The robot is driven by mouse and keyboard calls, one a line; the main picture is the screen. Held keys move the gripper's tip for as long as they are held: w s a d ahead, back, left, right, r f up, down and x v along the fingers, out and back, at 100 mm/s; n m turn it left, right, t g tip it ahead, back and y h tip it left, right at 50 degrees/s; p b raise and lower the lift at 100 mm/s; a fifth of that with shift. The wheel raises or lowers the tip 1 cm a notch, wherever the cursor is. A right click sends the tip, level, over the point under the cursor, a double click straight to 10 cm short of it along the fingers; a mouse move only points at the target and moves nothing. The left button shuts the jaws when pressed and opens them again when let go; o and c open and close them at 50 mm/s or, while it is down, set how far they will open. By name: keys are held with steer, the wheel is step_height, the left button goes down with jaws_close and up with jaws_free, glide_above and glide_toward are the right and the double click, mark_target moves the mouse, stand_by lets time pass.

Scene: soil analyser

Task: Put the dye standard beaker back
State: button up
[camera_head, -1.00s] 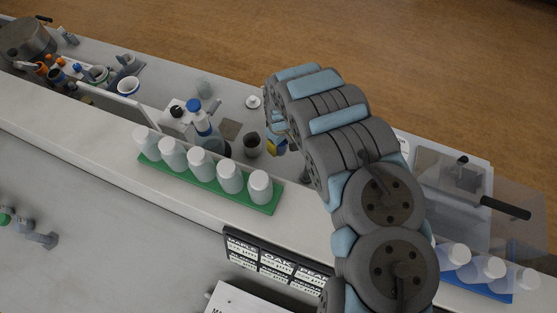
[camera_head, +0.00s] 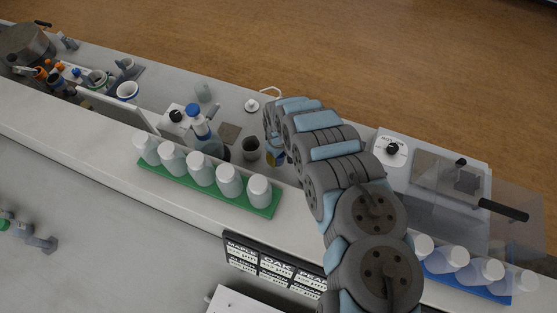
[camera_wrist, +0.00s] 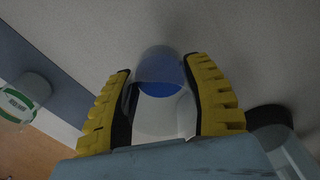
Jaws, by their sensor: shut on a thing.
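My gripper (camera_wrist: 160,78) shows in the wrist view with its yellow-padded fingers on both sides of a clear beaker (camera_wrist: 163,118) that holds blue liquid. The fingers are shut on the beaker. In the head view my gripper (camera_head: 275,155) is mostly hidden behind my arm, low over the bench to the right of a dark-mouthed cup (camera_head: 251,149). Whether the held beaker touches the bench is unclear.
A green rack (camera_head: 208,186) of white-capped bottles runs along the front. A clear-covered device (camera_head: 455,190) stands right of my arm.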

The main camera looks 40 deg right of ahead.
mark_target(279, 161)
steer(key=shift+f, duration=1.65)
steer(key=shift+f, duration=0.15)
steer(key=o, duration=1.2)
steer(key=shift+s+r, duration=0.1)
steer(key=shift+r, duration=0.15)
steer(key=shift+d+r, duration=0.1)
steer(key=shift+r, duration=5.8)
